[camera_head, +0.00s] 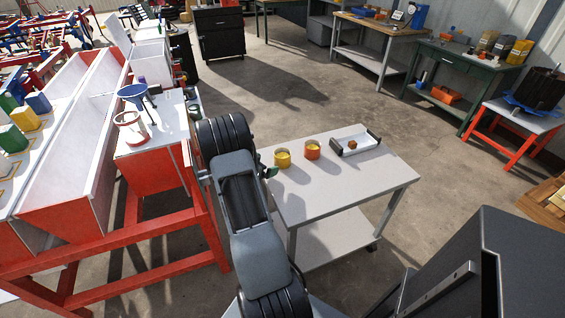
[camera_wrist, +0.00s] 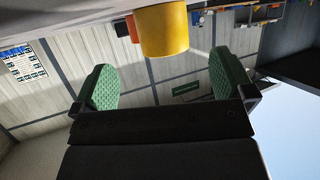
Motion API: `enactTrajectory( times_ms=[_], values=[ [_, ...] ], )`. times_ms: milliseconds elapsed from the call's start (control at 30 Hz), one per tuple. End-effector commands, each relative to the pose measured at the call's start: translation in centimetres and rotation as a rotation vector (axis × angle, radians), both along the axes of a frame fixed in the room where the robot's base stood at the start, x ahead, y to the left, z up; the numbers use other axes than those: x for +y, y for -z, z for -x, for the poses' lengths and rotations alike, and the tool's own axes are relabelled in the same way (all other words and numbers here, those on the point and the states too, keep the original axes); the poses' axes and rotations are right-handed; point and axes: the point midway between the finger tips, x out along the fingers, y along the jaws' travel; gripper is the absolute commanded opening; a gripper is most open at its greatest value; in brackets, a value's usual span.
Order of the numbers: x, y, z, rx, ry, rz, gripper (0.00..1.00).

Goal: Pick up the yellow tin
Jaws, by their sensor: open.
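The yellow tin (camera_head: 283,158) stands upright near the left edge of a small light-grey table (camera_head: 345,190). In the wrist view the yellow tin (camera_wrist: 163,30) shows large at the top, beyond the gap between my fingertips. My gripper (camera_head: 269,172) is beside the tin's left side in the head view, mostly hidden by my arm, with a green pad showing. In the wrist view my gripper (camera_wrist: 162,72) is open and empty, its two green pads wide apart.
A white tray (camera_head: 368,151) with dark handles and a small brown item sits farther right on the table. The table's front half is clear. A red-framed bench (camera_head: 155,178) with a blue funnel (camera_head: 133,93) stands left of my arm. A dark cabinet (camera_head: 490,265) is at lower right.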

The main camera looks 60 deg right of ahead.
Motion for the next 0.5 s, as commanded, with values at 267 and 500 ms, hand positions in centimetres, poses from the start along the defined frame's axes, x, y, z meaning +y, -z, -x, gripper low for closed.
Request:
enactTrajectory(
  times_ms=[267,500],
  values=[
    [-3.1,1.4,0.8,-0.001,-0.001,-0.001,1.0],
    [-4.4,2.0,1.1,-0.001,-0.002,-0.002,1.0]
  ],
)
